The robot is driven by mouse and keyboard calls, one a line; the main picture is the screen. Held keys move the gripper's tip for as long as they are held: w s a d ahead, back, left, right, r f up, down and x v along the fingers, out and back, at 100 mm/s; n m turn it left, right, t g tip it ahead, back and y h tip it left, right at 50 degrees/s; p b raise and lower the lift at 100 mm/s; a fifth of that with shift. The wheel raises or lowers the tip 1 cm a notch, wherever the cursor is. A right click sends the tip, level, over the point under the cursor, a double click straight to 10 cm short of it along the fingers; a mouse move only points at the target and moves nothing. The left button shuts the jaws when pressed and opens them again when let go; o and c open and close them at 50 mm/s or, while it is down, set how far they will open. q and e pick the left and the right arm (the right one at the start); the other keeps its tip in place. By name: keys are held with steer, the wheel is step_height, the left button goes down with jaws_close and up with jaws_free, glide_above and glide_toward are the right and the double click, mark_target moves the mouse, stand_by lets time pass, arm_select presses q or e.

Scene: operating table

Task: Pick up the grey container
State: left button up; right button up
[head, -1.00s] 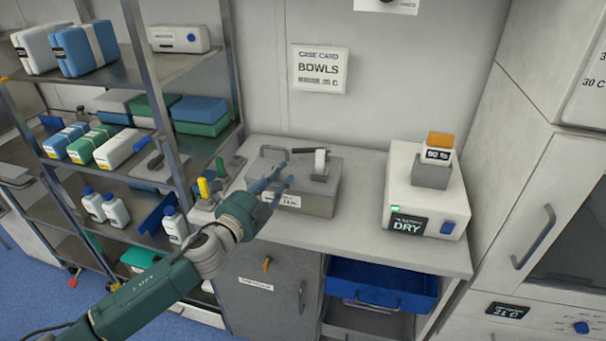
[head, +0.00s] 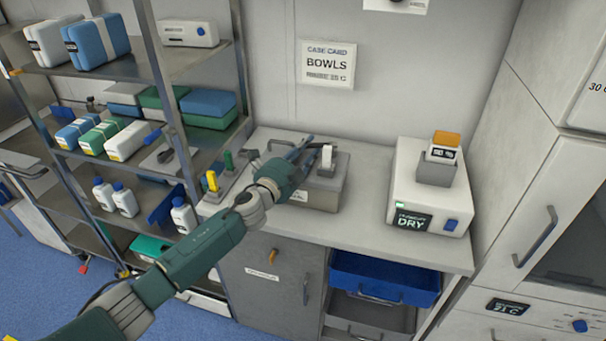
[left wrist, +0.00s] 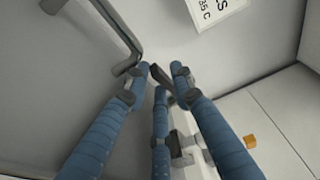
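The grey container (head: 322,198) is a lidded box on the counter below the BOWLS card. It has bar handles on its lid and a white upright clip (head: 327,157) near its right side. My left gripper (head: 300,150) is over the lid's left part, and its hand hides the container's left front. In the left wrist view its blue fingers (left wrist: 160,72) are spread with nothing clearly held between them. A grey bar handle (left wrist: 115,28) lies beyond the fingertips to the upper left. Contact cannot be told. My right gripper is out of view.
A white device reading DRY (head: 425,190) stands right of the container, with clear counter between. Small upright yellow and green items (head: 212,182) stand left of it. A loaded metal shelf (head: 150,90) rises at left. A blue bin (head: 385,280) sits below the counter.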

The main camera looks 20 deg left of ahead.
arm_select(q)
steer(key=shift+s+r, duration=0.1)
jaws_close()
steer(key=shift+w+r, duration=0.2)
steer(key=shift+r, duration=0.1)
